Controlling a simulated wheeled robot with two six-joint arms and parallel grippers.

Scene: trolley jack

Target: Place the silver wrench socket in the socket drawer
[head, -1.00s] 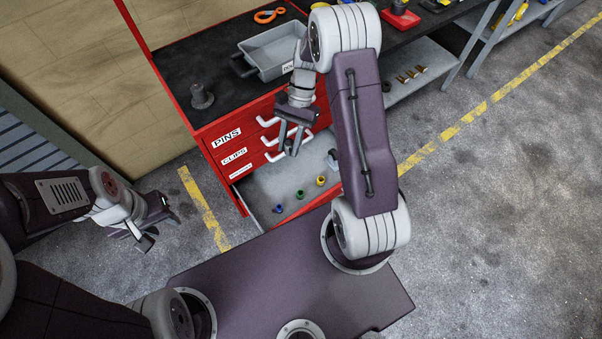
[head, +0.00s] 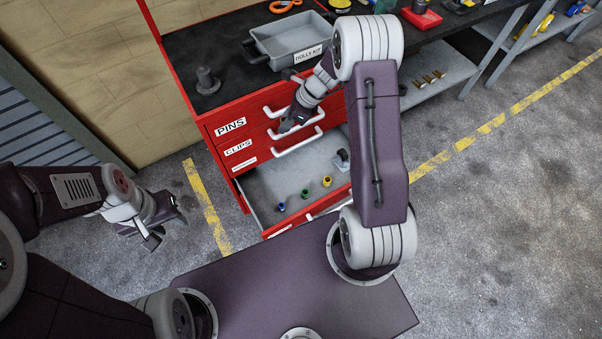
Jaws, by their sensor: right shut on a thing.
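The open bottom drawer (head: 262,182) of the red cabinet holds a green, a blue and a yellow small socket-like piece in its front part. A light grey piece (head: 342,160) stands at the drawer's right, beside my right arm; I cannot tell whether it is the silver wrench socket. My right gripper (head: 286,125) is shut in front of the upper drawer handles, above the open drawer. What it grips is too small and hidden to make out. My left gripper (head: 168,226) is open and empty over the floor at the left.
Closed drawers labelled PINS (head: 230,127) and CLIPS (head: 238,147) have white handles. My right arm covers the drawer's right side. Grey floor lies free at the right.

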